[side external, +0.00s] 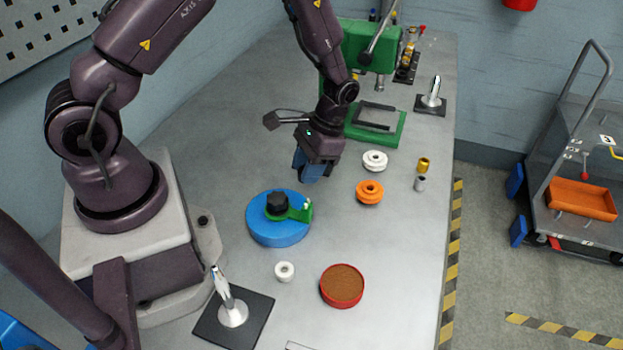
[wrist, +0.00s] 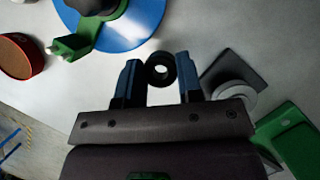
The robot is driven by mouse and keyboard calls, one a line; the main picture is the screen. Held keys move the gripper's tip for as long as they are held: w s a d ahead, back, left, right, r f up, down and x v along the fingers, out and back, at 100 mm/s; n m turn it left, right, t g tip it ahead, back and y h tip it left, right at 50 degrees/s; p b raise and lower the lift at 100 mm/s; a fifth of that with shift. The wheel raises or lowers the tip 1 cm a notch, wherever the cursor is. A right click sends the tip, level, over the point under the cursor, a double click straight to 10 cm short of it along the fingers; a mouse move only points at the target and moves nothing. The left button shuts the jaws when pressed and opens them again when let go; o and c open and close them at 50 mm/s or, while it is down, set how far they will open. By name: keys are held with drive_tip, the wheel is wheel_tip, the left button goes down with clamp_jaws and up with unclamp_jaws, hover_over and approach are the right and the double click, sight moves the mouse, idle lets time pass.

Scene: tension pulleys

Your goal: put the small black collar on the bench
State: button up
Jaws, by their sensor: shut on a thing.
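The small black collar (wrist: 160,69) is a short ring with a light hole. In the wrist view it sits between the blue fingertips of my gripper (wrist: 159,76), which is shut on it. In the side view my gripper (side external: 313,168) hangs over the bench (side external: 330,228), behind the blue disc, and its fingers hide the collar. The height of the collar above the bench is hard to tell.
A blue disc (side external: 272,232) with a black knob and green arm stands near my gripper. An orange pulley (side external: 369,192), white pulley (side external: 374,160), white ring (side external: 284,271) and red-rimmed dish (side external: 342,286) stand around. Bare bench lies between them.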

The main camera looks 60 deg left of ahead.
sight(306, 194)
drive_tip(key=shift+w+f, duration=0.45)
drive_tip(key=shift+f, duration=1.7)
drive_tip(key=o, duration=0.9)
drive_tip(key=shift+f, duration=0.1)
